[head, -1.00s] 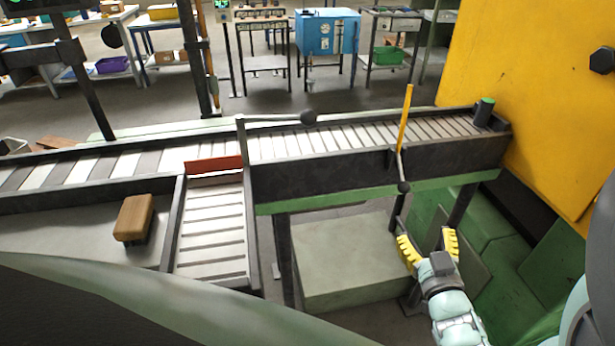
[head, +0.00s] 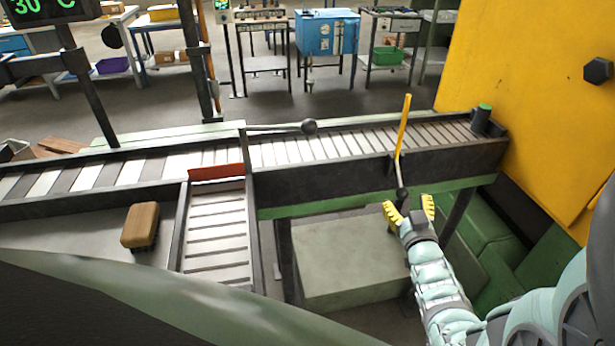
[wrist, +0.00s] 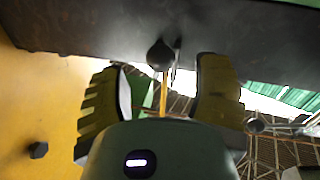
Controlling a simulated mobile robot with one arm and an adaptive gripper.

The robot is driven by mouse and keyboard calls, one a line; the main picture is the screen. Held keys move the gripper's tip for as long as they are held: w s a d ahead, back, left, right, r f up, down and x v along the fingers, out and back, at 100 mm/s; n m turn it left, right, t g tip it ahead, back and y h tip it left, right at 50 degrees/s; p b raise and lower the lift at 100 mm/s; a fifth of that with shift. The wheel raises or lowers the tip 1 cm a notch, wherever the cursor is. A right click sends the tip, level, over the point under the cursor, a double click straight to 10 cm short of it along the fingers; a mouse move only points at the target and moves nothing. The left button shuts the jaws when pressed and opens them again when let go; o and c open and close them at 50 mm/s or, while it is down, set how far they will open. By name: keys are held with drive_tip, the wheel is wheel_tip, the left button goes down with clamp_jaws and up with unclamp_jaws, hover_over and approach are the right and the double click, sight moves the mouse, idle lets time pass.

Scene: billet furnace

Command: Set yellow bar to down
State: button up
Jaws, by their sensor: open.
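The yellow bar (head: 403,126) stands up, tilted slightly right, above the front side of the roller conveyor (head: 350,182). I cannot tell whether a finger touches the knob.
A yellow machine wall (head: 530,90) stands to the right. A red flap (head: 216,171) lies where a side roller chute (head: 214,230) joins the conveyor. Another ball-ended lever (head: 309,127) is on the conveyor's far side. A pale block (head: 340,265) is under the conveyor.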

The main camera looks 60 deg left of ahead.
sight(404, 198)
drive_tip(key=shift+x, duration=2.1)
drive_tip(key=shift+o, duration=0.2)
drive_tip(key=shift+s, duration=0.15)
clamp_jaws()
